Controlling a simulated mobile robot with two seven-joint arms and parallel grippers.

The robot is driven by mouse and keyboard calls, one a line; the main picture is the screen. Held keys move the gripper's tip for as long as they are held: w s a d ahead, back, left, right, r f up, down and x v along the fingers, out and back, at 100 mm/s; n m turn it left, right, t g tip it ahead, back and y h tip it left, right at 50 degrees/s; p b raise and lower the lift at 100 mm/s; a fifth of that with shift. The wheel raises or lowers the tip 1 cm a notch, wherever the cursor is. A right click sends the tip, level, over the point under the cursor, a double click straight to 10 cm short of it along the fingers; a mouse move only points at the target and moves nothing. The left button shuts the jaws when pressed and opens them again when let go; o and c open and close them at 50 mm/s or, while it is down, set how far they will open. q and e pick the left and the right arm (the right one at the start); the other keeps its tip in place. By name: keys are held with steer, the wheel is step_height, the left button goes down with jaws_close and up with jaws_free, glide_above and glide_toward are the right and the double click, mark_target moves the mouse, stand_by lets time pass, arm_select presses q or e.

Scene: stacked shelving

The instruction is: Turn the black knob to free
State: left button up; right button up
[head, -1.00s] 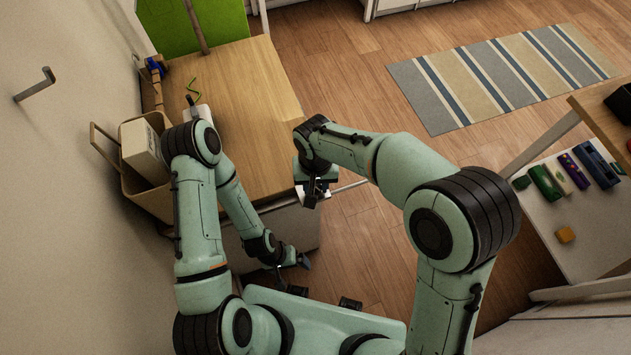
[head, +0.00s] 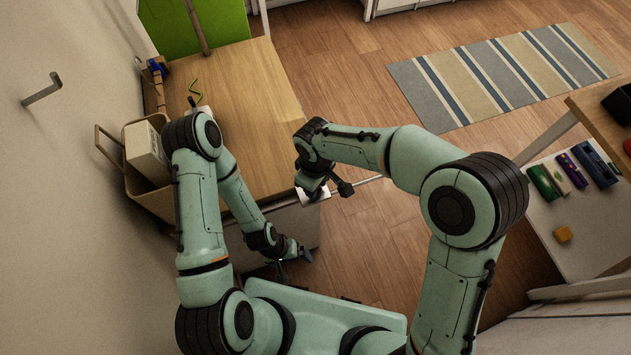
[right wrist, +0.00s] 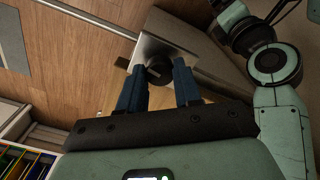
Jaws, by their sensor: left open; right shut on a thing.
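The black knob (right wrist: 159,72) is round and sits on a pale metal plate (right wrist: 158,50) in the right wrist view. My right gripper (right wrist: 160,80) has its two blue fingers on either side of the knob and is shut on it. In the head view my right gripper (head: 317,190) is at the front right corner of the wooden-topped cabinet, by a small white plate; the knob is hidden there by my wrist. The knob's markings cannot be read. My left gripper (head: 292,260) is open and empty, low in front of the cabinet.
The cabinet's wooden top (head: 240,90) is mostly clear. A brown bin (head: 130,185) with a white box (head: 146,150) stands at left by the wall. A shelf (head: 590,235) with several coloured items is at right. A striped rug (head: 500,75) lies on open floor.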

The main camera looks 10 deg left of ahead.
arm_select(q)
steer(key=shift+w+r, duration=0.25)
arm_select(e)
steer(key=shift+r+n, duration=0.1)
steer(key=shift+n, duration=0.8)
steer(key=o, duration=1)
steer(key=shift+o, duration=0.2)
arm_select(q)
steer(key=shift+w+r+p, duration=0.65)
steer(key=shift+w+r, duration=0.05)
steer(key=shift+w, duration=0.05)
arm_select(e)
step_height(320, 180, up, 13)
steer(key=shift+r, duration=0.15)
